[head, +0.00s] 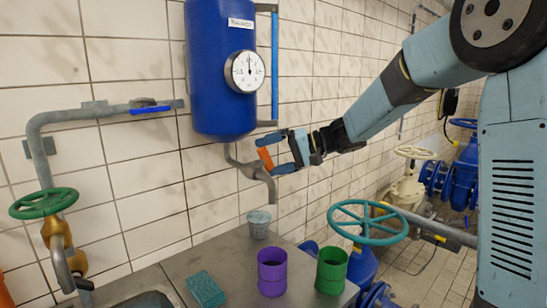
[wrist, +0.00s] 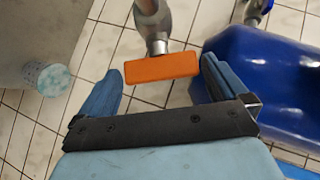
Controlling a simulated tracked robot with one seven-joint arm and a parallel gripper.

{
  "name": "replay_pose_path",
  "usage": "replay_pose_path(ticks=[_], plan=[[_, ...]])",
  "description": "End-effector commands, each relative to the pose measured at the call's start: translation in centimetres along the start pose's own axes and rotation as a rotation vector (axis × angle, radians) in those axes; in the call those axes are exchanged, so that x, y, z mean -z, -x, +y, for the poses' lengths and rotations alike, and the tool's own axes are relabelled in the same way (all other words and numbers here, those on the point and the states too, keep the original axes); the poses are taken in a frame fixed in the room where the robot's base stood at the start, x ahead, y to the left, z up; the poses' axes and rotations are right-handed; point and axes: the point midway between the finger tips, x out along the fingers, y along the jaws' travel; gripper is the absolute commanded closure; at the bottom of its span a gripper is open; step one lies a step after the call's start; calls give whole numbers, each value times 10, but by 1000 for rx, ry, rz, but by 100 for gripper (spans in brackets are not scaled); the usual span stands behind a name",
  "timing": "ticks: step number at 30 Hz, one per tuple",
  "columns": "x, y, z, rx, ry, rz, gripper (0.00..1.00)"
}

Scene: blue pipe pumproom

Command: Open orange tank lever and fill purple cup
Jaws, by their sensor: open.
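The orange lever (head: 264,159) sits on the tap pipe below the blue tank (head: 218,70). My gripper (head: 284,153) is open at the lever. In the wrist view the orange lever (wrist: 162,68) lies between the tips of my two open fingers (wrist: 158,80), with a gap on both sides. The purple cup (head: 272,272) stands upright on the grey counter, below and in front of the tap spout (head: 268,180). I cannot see into the purple cup well enough to tell what it holds.
A green cup (head: 331,270) stands right of the purple one. A speckled pale cup (head: 259,223) stands on the counter under the tap. A teal sponge (head: 206,290) lies at left. A teal valve wheel (head: 367,221) is beyond the counter's right edge.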

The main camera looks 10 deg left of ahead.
Motion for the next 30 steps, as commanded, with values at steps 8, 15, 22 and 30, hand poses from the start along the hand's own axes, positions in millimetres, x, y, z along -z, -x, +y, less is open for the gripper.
replay_pose_path(ticks=[8, 15, 22, 30], plan=[[0, 0, 0, 0, 0, 0, 8], [0, 0, 0, -1, 0, 0, 31], [0, 0, 1, 0, 0, -1, 45], [0, 0, 5, 97, 93, -1, 45]])
